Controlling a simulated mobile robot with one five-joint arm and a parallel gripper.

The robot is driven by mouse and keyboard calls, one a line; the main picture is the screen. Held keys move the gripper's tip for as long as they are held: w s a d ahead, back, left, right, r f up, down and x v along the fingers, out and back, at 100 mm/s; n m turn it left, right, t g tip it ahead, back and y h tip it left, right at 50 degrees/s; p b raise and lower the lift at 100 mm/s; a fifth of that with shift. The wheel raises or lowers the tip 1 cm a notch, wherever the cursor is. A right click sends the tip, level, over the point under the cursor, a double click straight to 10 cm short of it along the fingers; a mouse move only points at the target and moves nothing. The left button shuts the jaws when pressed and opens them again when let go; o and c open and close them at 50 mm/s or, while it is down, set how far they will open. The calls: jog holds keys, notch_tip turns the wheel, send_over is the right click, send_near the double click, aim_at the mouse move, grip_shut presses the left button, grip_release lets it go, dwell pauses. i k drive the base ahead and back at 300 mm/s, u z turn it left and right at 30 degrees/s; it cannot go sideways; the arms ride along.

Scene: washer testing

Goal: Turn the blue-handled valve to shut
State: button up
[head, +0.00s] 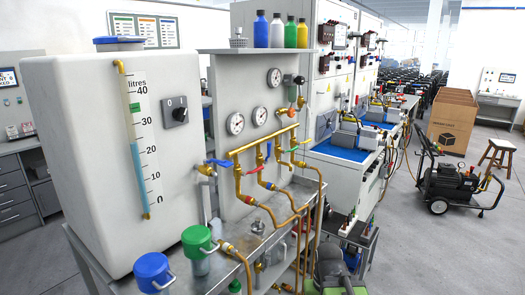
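A brass valve with a blue lever handle (217,162) sits at the right side of the big white tank (85,160). Its lever lies roughly level and points right. Another small blue handle (268,150) stands about upright on the brass pipework (240,172) on the grey panel. Which of the two the task names, I cannot tell from the picture. Whether either valve is open or shut inside does not show. My gripper is not in view.
Green (257,169) and red (249,200) handles sit close by on the same pipes. A green-lidded jar (197,240) and a blue-lidded jar (152,270) stand on the metal bench below. The right foreground floor is clear.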

aim_at(269, 143)
jog(key=z, duration=5.75)
jog(key=i, duration=0.1)
jog(key=z, duration=2.7)
jog(key=k, duration=1.65)
jog(key=z, duration=1.7)
jog(key=i, duration=1.05)
jog(key=u, duration=0.1)
